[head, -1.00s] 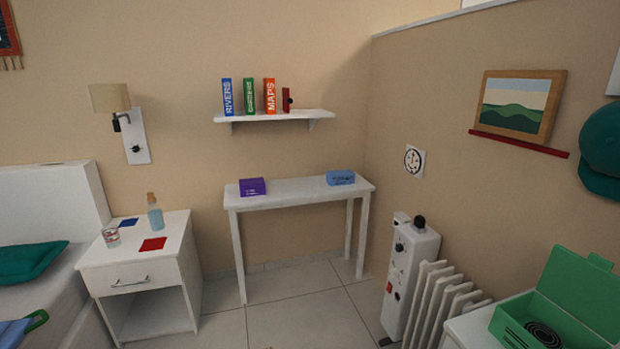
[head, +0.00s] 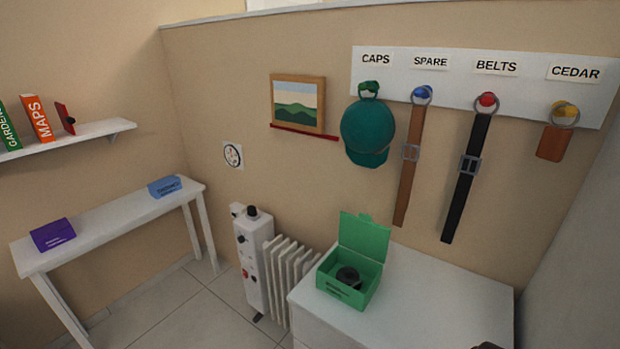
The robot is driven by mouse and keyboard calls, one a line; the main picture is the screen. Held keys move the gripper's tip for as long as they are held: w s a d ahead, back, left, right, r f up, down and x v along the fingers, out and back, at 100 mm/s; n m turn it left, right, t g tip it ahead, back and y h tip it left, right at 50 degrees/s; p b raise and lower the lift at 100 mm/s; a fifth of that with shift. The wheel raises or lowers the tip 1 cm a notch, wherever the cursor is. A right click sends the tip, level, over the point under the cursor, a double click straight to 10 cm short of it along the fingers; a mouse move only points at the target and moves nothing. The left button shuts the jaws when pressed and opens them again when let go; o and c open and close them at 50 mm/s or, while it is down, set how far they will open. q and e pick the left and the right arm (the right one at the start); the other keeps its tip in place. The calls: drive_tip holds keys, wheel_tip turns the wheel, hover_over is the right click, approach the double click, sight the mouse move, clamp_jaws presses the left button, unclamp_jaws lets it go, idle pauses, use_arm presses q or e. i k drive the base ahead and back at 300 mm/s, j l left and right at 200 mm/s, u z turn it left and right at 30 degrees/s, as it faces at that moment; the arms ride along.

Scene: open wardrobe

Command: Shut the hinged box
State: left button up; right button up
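The green hinged box (head: 345,293) sits on the left part of a white cabinet top in the head view. Its lid (head: 364,238) stands up at the back, so the box is open. A dark coiled thing (head: 348,277) lies inside it. Neither gripper can be made out. A small dark shape shows at the bottom edge on the right, too cut off to tell what it is.
The white cabinet top (head: 440,290) is clear right of the box. A white radiator (head: 290,272) stands to its left. A narrow table (head: 110,230) stands at the left wall.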

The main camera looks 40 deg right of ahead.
sight(358, 234)
drive_tip(key=z, duration=1.6)
